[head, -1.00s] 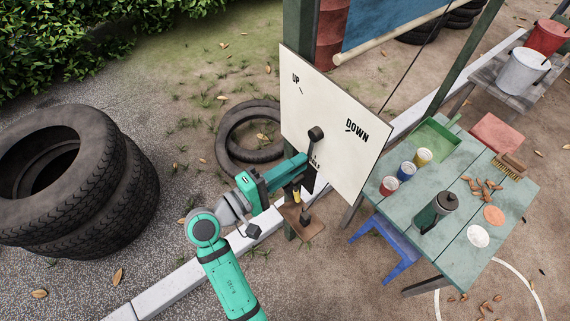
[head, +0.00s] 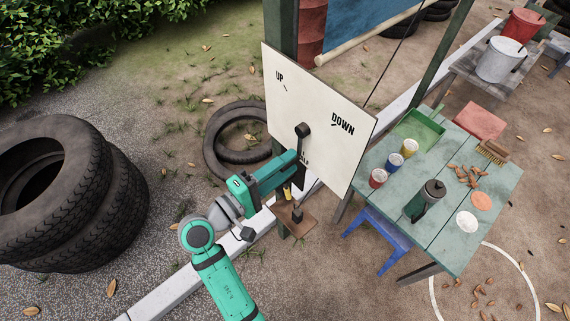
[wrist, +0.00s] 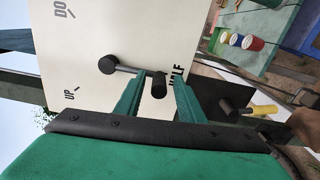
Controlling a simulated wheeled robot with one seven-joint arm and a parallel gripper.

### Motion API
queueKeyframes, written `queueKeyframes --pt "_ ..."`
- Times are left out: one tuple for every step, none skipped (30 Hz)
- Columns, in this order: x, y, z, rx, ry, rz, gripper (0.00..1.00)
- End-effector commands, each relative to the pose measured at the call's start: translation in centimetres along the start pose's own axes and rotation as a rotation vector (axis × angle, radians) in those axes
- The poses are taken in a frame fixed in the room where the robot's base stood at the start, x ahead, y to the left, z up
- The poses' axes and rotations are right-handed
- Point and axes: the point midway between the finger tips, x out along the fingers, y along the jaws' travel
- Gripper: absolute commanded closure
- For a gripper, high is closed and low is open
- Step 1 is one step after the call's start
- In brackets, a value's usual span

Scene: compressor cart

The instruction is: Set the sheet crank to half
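The white board (head: 345,155) carries the words UP, DOWN and HALF. The black sheet crank has its hub (head: 303,130) on the board; the hub also shows in the wrist view (wrist: 108,64). In the wrist view its arm runs right toward the HALF label (wrist: 177,76), and its black grip (wrist: 158,84) sticks out toward me. My gripper (head: 298,158) is at the board just below the hub. In the wrist view the open fingers (wrist: 158,92) stand either side of the grip, with gaps visible. In the head view my gripper hides the grip and part of HALF.
A small brown shelf (head: 294,220) with a black post and a yellow item is just below my gripper. A green table (head: 440,215) with cups and a flask stands right of the board. Stacked tyres (head: 70,190) are at the left.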

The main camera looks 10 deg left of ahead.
Motion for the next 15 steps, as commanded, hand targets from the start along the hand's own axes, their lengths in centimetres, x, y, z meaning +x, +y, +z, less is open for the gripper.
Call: queueKeyframes --pt "0.0 0.0 0.0 0.0 0.0 0.001 0.64" --pt "0.0 0.1 0.0 0.001 0.0 0.001 0.64" --pt "0.0 0.1 0.0 0.001 0.0 0.001 0.64" --pt "0.0 0.1 0.0 0.001 0.0 0.001 0.64" --pt "0.0 0.1 0.0 0.001 0.0 0.001 0.64" --pt "-0.2 0.1 0.0 0.001 0.0 0.002 0.64" --pt "-0.3 0.1 0.0 0.001 0.001 0.002 0.64" --pt "-0.6 0.1 -0.1 0.001 0.002 0.002 0.64" --pt "-1.0 0.1 -0.1 0.001 0.002 0.001 0.64" --pt "-1.3 0.1 -0.1 0.001 0.003 0.001 0.64" --pt "-1.8 0.1 -0.1 0.0 0.004 0.001 0.64" --pt "-2.5 0.1 -0.1 0.0 0.005 0.002 0.64" --pt "-3.0 0.0 -0.1 0.001 0.004 0.001 0.64" --pt "-3.6 0.1 -0.1 0.0 0.004 0.001 0.64" --pt "-4.4 0.1 -0.1 0.0 0.005 0.001 0.64"
